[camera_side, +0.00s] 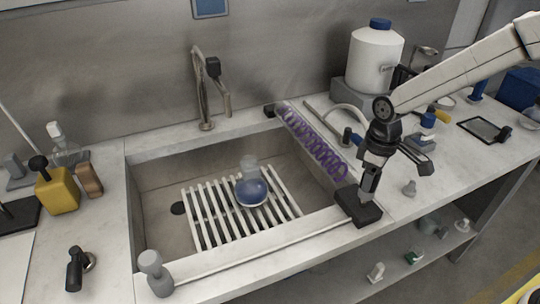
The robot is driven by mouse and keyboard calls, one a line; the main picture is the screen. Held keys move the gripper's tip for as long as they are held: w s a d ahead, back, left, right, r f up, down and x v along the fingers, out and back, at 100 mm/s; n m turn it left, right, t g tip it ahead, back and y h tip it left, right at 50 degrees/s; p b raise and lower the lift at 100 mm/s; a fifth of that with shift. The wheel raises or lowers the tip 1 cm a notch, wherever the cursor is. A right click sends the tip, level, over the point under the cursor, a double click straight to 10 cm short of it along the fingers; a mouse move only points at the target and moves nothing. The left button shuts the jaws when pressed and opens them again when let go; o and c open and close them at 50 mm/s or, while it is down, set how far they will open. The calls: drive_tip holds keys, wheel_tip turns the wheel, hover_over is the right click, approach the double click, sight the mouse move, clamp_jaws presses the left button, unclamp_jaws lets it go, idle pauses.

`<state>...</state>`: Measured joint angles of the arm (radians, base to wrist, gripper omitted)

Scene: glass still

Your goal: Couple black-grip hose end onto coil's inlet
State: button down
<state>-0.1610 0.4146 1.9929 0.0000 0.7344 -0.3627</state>
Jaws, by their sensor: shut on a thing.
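The coil (315,143) is a clear tube with a purple spiral inside, lying aslant along the right edge of the sink. Its near end runs to a black block (358,209) at the sink's front right corner. My gripper (370,178) points down just above this block and is shut on a dark piece, which looks like the black-grip hose end. The fingers and the dark block hide most of it, and I cannot tell whether it touches the coil's inlet. A pale hose (349,111) curves on the counter behind my wrist, with a blue grip (347,135) near it.
The sink holds a white slatted rack (213,222) with a round blue-filled flask (251,190). A tap (205,90) stands behind. A white jug (375,50) with a blue cap stands at the back right.

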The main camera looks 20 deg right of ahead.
drive_tip(key=shift+f, duration=1.65)
idle(2.6)
drive_tip(key=shift+c, duration=0.4)
unclamp_jaws()
drive_tip(key=shift+r, duration=3.95)
drive_tip(key=shift+r, duration=2.25)
